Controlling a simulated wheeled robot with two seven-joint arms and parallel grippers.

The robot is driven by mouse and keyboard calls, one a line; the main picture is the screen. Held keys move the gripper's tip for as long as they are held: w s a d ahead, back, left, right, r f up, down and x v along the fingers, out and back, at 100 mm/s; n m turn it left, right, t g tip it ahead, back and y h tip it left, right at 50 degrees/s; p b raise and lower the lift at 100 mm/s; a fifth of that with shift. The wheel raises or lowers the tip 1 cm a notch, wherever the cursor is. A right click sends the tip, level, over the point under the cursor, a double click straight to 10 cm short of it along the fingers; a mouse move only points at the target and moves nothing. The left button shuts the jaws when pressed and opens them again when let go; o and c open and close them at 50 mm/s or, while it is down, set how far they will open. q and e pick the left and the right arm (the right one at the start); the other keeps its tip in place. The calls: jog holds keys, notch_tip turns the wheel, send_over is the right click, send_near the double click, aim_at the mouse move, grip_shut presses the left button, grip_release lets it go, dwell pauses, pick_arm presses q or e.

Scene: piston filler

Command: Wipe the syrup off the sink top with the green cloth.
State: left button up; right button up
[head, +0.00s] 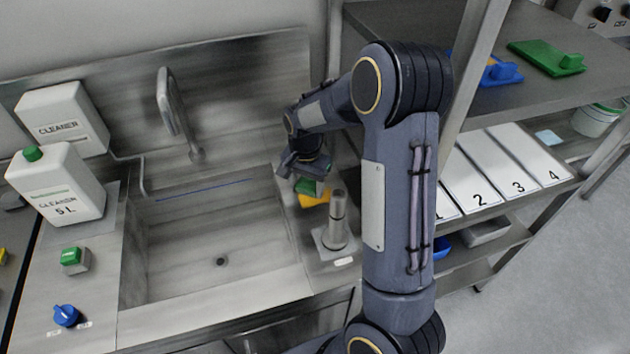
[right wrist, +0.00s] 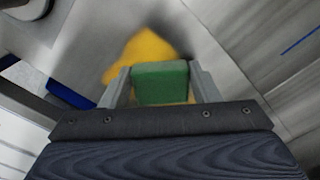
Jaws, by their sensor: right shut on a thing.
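The green cloth (head: 309,186) shows as a small block in my right gripper (head: 306,178), over the sink top (head: 290,205) on the right side of the basin. In the right wrist view the green cloth (right wrist: 160,83) sits between the two fingers of my right gripper (right wrist: 162,88), which is shut on it. The yellow syrup (head: 314,198) lies on the sink top under and beside the cloth. It also shows in the right wrist view (right wrist: 146,47), spreading past the cloth. The cloth hides part of it. My left gripper is not in view.
A metal post (head: 337,222) on a square base stands just in front of the syrup. The empty basin (head: 215,240) and tap (head: 172,105) are to the left. Cleaner jugs (head: 56,185) stand further left. Shelving with numbered lanes (head: 505,175) is at right.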

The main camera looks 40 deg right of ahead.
aim_at(294, 203)
jog(key=shift+w+a, duration=0.3)
jog(key=shift+a, duration=0.65)
jog(key=shift+w+a, duration=0.25)
jog(key=shift+a, duration=0.65)
jog(key=shift+s+a, duration=0.25)
jog(key=shift+s, duration=0.6)
jog(key=shift+s+d+f, duration=0.1)
jog(key=shift+s+d, duration=0.15)
jog(key=shift+d, duration=0.6)
jog(key=shift+s+d, duration=0.25)
jog(key=shift+d, duration=0.55)
jog(key=shift+s+d+r, duration=0.1)
jog(key=shift+s+d, duration=0.25)
jog(key=shift+d, duration=0.7)
jog(key=shift+s+d+r, duration=0.1)
jog(key=shift+s+d, duration=0.2)
jog(key=shift+d, duration=0.8)
jog(key=shift+s+d, duration=0.35)
jog(key=shift+d, duration=0.7)
notch_tip(294, 203, up, 6)
jog(key=p, duration=0.5)
